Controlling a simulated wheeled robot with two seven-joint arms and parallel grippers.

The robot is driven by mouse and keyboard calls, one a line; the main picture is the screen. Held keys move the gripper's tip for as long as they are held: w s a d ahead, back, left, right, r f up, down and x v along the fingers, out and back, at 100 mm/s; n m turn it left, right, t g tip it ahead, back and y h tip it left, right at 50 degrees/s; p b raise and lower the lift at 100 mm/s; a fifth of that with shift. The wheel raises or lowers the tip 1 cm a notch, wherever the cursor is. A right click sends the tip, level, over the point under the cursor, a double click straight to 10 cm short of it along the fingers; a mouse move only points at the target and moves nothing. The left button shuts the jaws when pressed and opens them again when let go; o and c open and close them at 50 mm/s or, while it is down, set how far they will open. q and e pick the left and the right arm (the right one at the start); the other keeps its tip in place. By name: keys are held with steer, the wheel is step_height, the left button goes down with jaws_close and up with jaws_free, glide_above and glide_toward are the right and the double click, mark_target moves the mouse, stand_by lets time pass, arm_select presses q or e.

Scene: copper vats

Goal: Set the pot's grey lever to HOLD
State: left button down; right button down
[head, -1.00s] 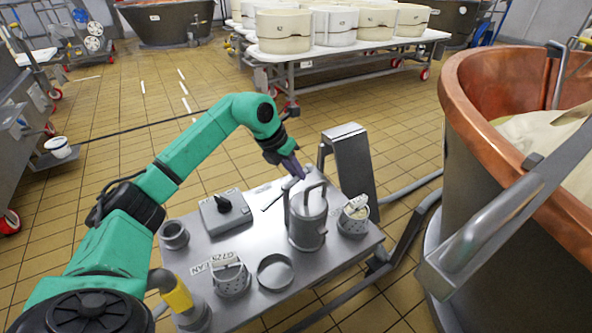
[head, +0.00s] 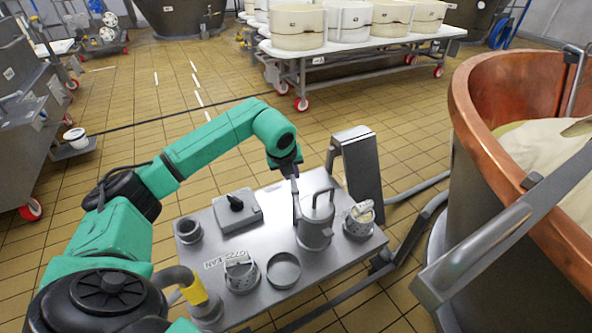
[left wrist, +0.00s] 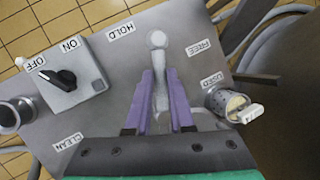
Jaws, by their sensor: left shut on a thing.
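The steel pot (head: 315,232) with its looped handle stands on the metal bench. Its grey lever (left wrist: 158,42), with a round knob, shows in the left wrist view. The knob lies between the HOLD label (left wrist: 120,30) on the left and the FREE label (left wrist: 198,47) on the right, on neither. My left gripper (left wrist: 160,78) has its purple fingers shut on the lever, one on each side. In the head view my left gripper (head: 295,192) is at the pot's left far side. The pot's body is mostly hidden in the left wrist view. My right gripper is not in view.
A switch box (head: 237,210) with a black knob marked ON and OFF sits left. Perforated cups (head: 240,275) and (head: 358,222) and a shallow round dish (head: 284,271) stand near the pot. A copper vat (head: 480,170) rises at right.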

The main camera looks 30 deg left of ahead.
arm_select(q)
steer(key=shift+s+a+n+g+y, duration=0.15)
steer(key=shift+s+a+n+y, duration=0.1)
steer(key=shift+n, duration=0.45)
steer(key=shift+s+a+n+g+y, duration=0.1)
steer(key=shift+s+n+y, duration=0.15)
steer(key=shift+n, duration=0.45)
steer(key=shift+s+a+n+g+y, duration=0.2)
steer(key=shift+n+y, duration=0.1)
steer(key=shift+n, duration=0.4)
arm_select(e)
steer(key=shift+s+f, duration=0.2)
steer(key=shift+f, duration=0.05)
arm_select(q)
steer(key=c, duration=0.8)
jaws_free()
steer(key=p+v, duration=0.2)
steer(key=v, duration=1.2)
steer(key=shift+s+d+r, duration=0.15)
steer(key=shift+s+r, duration=0.05)
steer(key=shift+s, duration=0.05)
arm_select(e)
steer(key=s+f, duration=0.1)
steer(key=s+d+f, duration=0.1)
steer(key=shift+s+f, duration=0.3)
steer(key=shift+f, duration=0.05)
